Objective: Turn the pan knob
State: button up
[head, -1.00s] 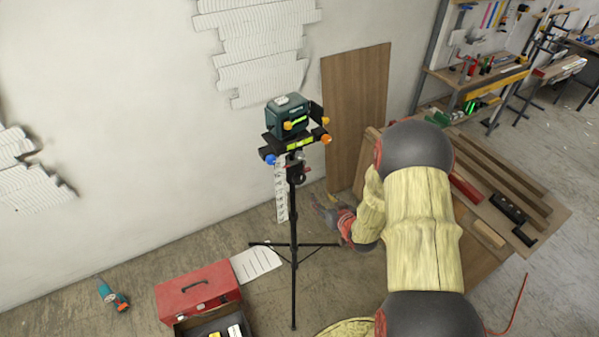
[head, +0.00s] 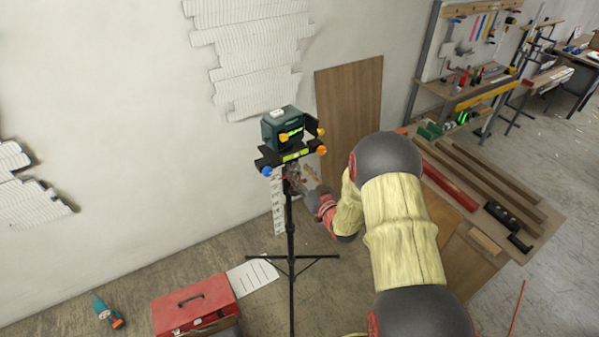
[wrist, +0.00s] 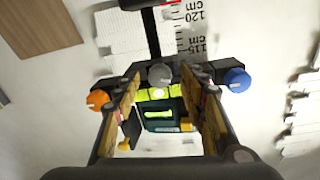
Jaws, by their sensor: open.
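A green laser level (head: 283,128) sits on a black head on top of a tripod (head: 291,225). Blue (head: 267,171), orange (head: 321,150) and yellow knobs show around the head. In the wrist view the picture is upside down, with the orange knob (wrist: 97,98) left and the blue knob (wrist: 237,80) right. A grey round knob (wrist: 160,74) lies between the fingers in that view. No label shows which knob is the pan knob. My gripper (wrist: 160,84) is open and empty, pointing at the head; in the head view it is beside the upper tripod (head: 300,183).
A red toolbox (head: 195,303) and a paper sheet (head: 252,277) lie on the floor by the tripod, with a drill (head: 108,312) farther left. A workbench (head: 545,235) stands right. A wood panel (head: 348,120) leans on the wall behind. A measuring staff (wrist: 192,30) stands behind the tripod.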

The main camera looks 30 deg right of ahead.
jog(key=shift+w, duration=0.25)
jog(key=shift+c, duration=0.5)
grip_shut()
